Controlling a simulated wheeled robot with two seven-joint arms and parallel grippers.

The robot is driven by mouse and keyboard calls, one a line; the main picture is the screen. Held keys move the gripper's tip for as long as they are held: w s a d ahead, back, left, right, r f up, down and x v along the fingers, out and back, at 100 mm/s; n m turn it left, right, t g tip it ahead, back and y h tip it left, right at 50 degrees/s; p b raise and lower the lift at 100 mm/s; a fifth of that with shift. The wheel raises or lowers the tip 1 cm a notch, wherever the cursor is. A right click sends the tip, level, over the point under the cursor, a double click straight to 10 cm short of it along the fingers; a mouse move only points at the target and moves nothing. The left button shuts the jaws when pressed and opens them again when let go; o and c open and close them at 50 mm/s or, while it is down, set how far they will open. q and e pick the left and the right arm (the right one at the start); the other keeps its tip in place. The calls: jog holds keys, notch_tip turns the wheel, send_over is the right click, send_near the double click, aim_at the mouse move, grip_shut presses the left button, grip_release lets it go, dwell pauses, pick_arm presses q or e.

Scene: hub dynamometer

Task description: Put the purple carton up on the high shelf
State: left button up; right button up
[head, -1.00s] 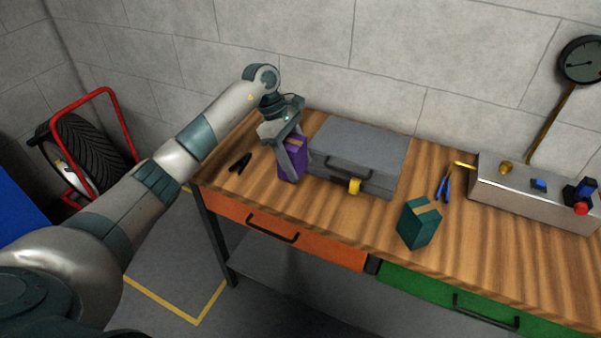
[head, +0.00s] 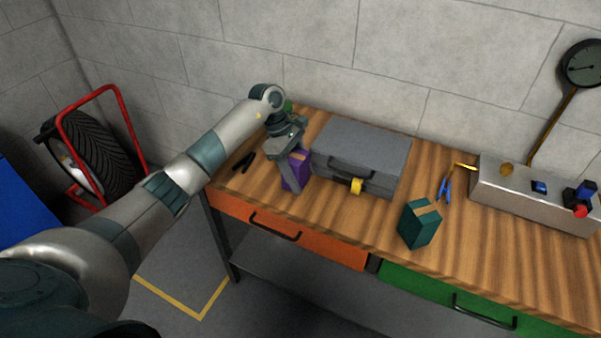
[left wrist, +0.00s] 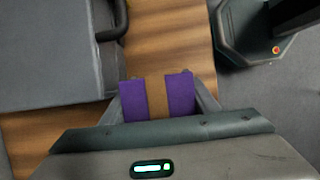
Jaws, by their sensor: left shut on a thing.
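The purple carton (head: 302,170) with a tan strip stands near the left end of the wooden workbench, just left of the grey case. My left gripper (head: 291,172) comes down from above and is shut on it, partly hiding it. In the left wrist view the carton (left wrist: 132,101) shows between the two fingers of the gripper (left wrist: 160,101). I cannot tell whether the carton touches the bench top. No high shelf shows in these views, and my right gripper is out of view.
The grey case (head: 365,142) is close beside the carton. Black pliers (head: 243,162) lie to its left. A green carton (head: 419,223), blue-handled pliers (head: 445,188) and a metal box (head: 530,192) are further right. A wall stands behind the workbench (head: 345,215).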

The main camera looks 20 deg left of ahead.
pick_arm(q)
jog(key=shift+f, duration=0.15)
jog(key=o, duration=0.8)
jog(key=shift+o, duration=0.2)
